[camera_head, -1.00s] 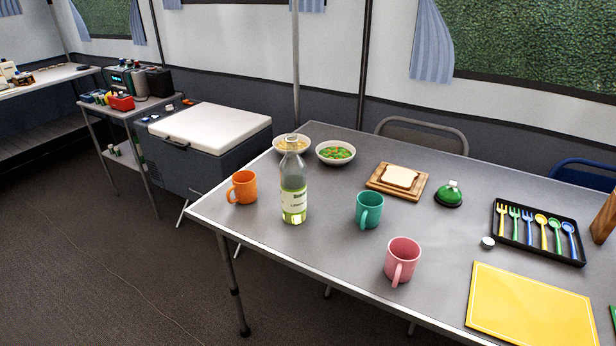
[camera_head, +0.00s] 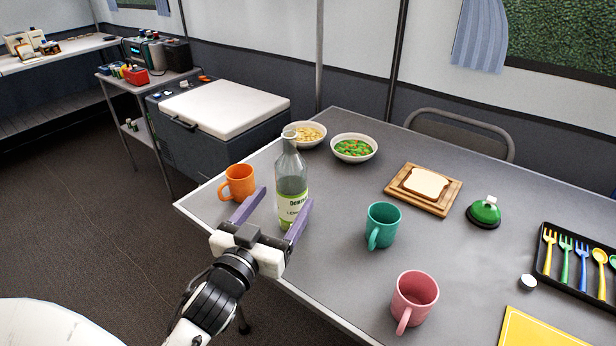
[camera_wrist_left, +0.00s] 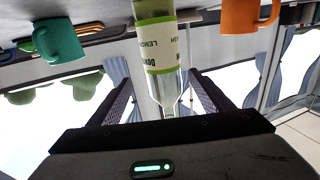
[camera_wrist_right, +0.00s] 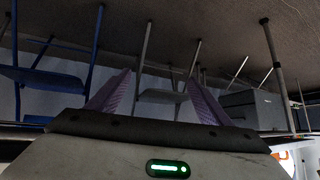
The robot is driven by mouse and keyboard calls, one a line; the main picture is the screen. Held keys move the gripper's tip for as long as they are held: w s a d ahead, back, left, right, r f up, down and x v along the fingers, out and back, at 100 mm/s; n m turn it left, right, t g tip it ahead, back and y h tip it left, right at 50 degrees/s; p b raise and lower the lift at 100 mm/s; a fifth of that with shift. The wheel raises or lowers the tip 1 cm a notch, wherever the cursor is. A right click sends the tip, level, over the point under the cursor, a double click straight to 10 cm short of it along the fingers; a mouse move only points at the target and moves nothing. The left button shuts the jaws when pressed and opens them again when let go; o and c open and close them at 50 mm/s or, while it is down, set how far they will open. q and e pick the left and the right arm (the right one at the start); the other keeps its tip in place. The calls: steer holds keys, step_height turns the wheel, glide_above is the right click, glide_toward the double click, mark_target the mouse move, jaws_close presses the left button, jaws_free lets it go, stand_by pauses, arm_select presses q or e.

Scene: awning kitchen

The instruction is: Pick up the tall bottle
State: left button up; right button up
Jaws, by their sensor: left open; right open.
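The tall bottle (camera_head: 291,180) is clear glass with a pale label and greenish-yellow liquid. It stands upright near the left end of the grey table (camera_head: 330,245). My left gripper (camera_head: 277,207) is open, with its two purple fingers pointing at the bottle, one on each side of its lower part in the head view. In the left wrist view the bottle (camera_wrist_left: 158,50) appears upside down, between and beyond the open fingers. I cannot tell whether a finger touches it. My right gripper (camera_wrist_right: 160,88) is open and empty in its wrist view, facing chairs and table legs.
An orange mug (camera_head: 238,182) stands close left of the bottle. A teal mug (camera_head: 382,225) and a pink mug (camera_head: 414,300) stand to its right. Behind it are a yellow-food bowl (camera_head: 305,134) and a green-food bowl (camera_head: 353,148). A bread board (camera_head: 424,190) lies farther right.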

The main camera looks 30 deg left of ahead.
mark_target(288, 193)
arm_select(q)
steer(key=w, duration=0.3)
steer(key=shift+w+a+r, duration=0.1)
steer(key=shift+w+a, duration=0.25)
steer(key=shift+w, duration=0.05)
steer(key=shift+w+a, duration=0.3)
steer(key=shift+w, duration=0.7)
steer(key=shift+w+a, duration=0.3)
steer(key=shift+w, duration=0.75)
steer(key=shift+w+a, duration=0.3)
steer(key=shift+w, duration=0.7)
steer(key=c, duration=1)
steer(key=shift+r, duration=0.1)
steer(key=c, duration=0.3)
steer(key=shift+r, duration=0.1)
